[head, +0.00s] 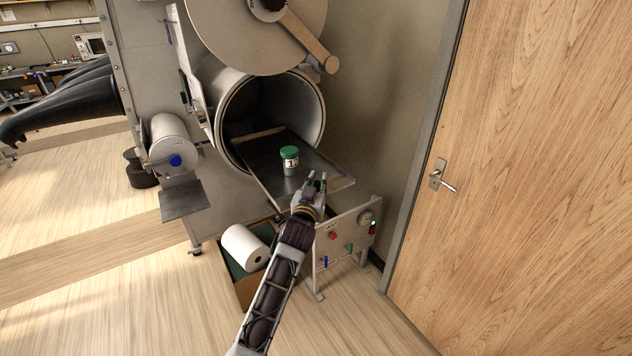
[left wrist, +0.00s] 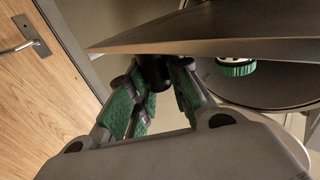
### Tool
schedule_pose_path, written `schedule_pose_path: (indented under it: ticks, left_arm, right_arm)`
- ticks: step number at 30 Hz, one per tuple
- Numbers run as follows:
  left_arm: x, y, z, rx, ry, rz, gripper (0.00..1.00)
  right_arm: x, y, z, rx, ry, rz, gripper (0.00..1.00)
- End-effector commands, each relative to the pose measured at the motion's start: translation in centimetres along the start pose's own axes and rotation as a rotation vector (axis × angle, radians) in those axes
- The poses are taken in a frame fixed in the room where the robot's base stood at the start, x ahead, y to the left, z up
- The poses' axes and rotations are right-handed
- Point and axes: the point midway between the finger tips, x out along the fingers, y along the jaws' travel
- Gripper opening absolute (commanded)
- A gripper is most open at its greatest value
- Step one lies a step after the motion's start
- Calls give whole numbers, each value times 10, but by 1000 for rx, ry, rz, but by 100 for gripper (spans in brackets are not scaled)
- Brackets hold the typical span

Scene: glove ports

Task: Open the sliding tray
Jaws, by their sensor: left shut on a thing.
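The sliding tray (head: 262,182) is a flat grey metal plate that sticks out of the mouth of a large round metal chamber (head: 221,112). A small jar with a green lid (head: 289,158), labelled 1, stands upright on it. My left gripper (head: 318,182) is at the tray's front edge. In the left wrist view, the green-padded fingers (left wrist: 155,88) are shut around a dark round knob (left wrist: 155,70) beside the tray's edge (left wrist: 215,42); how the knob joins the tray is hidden. The jar's green lid also shows there (left wrist: 236,68). My right gripper is not in view.
The round chamber door (head: 235,30) is swung up, with its lever arm (head: 308,40) above the opening. A control stand (head: 345,240) with valves and a gauge is below the tray. A box (head: 252,290) holding a white roll (head: 243,246) is beside it. A wooden door (head: 530,160) is at right.

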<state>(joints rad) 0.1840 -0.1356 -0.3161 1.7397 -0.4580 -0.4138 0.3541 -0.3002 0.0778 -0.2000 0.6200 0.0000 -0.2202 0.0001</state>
Motion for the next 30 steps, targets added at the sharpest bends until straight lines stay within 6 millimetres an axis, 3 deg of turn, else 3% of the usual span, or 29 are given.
schedule_pose_path:
  ticks: [10,11,15,30]
  left_arm:
    - [0,0,-1,0,2,0,0]
    - [0,0,-1,0,2,0,24]
    - [0,0,-1,0,2,0,42]
    - [-3,0,-1,0,2,0,42]
  right_arm:
    - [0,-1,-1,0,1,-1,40]
    - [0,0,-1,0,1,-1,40]
    - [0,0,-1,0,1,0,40]
    - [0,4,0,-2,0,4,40]
